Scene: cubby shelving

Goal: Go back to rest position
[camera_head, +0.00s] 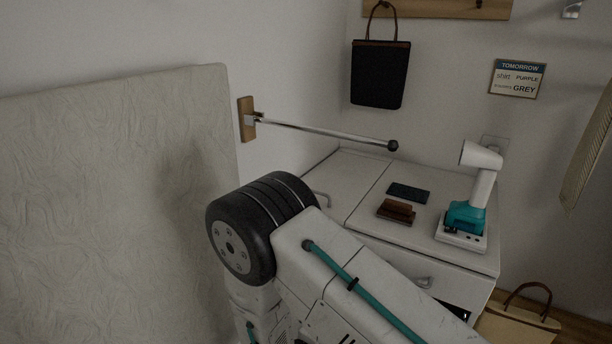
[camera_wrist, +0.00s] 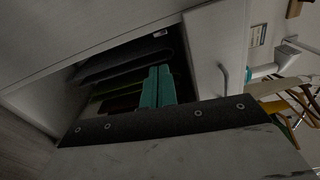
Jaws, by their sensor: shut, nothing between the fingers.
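My gripper (camera_wrist: 158,86) shows in the wrist view as two teal fingers close together, shut and empty. It points toward a dark opening in a white cabinet. Inside the opening are dark grey folded items (camera_wrist: 125,62) and dim green and dark red items (camera_wrist: 115,98); I cannot tell whether the fingers touch any of them. In the head view my arm crosses the lower middle in front of the white cabinet (camera_head: 360,185), and my gripper is hidden there.
A white panel with a handle (camera_wrist: 224,75) stands right of the opening. On the cabinet top are a brown block (camera_head: 396,211), a dark flat item (camera_head: 408,193) and a white-and-teal device (camera_head: 466,217). A wall rod (camera_head: 325,132) juts out behind my arm. A bag (camera_head: 517,325) stands lower right.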

